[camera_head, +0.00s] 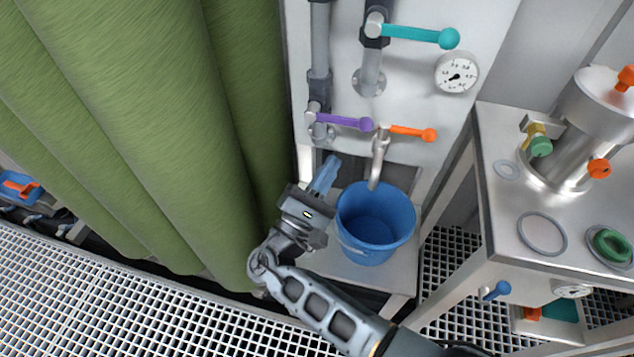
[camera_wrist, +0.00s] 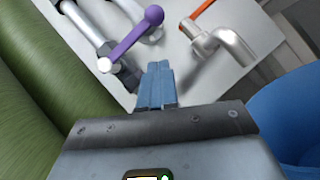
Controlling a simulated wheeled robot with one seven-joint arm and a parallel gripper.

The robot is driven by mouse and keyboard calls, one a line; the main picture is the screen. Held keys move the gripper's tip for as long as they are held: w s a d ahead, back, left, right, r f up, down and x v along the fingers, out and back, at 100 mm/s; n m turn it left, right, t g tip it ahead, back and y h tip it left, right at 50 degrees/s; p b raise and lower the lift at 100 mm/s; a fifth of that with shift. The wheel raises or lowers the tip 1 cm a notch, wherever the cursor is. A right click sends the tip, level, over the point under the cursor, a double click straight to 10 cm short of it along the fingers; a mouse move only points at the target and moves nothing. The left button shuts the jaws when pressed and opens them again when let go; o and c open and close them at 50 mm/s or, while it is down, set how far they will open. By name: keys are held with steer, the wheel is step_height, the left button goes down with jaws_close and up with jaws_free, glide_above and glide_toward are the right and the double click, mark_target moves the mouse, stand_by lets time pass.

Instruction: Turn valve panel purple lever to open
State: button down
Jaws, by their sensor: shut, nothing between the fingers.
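The purple lever (camera_head: 343,121) is on the valve panel (camera_head: 424,103). It points right from its pivot, roughly level and slightly down, across the vertical grey pipe, with a ball at its right end. In the wrist view the purple lever (camera_wrist: 132,38) lies beyond the fingertips, its ball near the top middle. My gripper (camera_head: 327,172) is below the lever, apart from it, with blue fingers pointing up toward the panel. In the wrist view my gripper (camera_wrist: 158,72) has its fingers together with nothing between them.
A blue bucket (camera_head: 375,222) stands right of my gripper under a metal spout (camera_head: 379,158). An orange lever (camera_head: 412,132) is right of the purple one, and a teal lever (camera_head: 418,35) is above. Green vertical rolls (camera_head: 150,110) are close on the left. A steel table (camera_head: 490,160) stands right.

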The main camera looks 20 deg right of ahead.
mark_target(339, 120)
steer(key=d+r, duration=0.1)
steer(key=d+r+p, duration=0.1)
steer(key=r, duration=0.1)
steer(key=d+r+p, duration=0.1)
steer(key=d, duration=0.1)
steer(key=shift+w+r, duration=0.15)
steer(key=shift+w, duration=0.15)
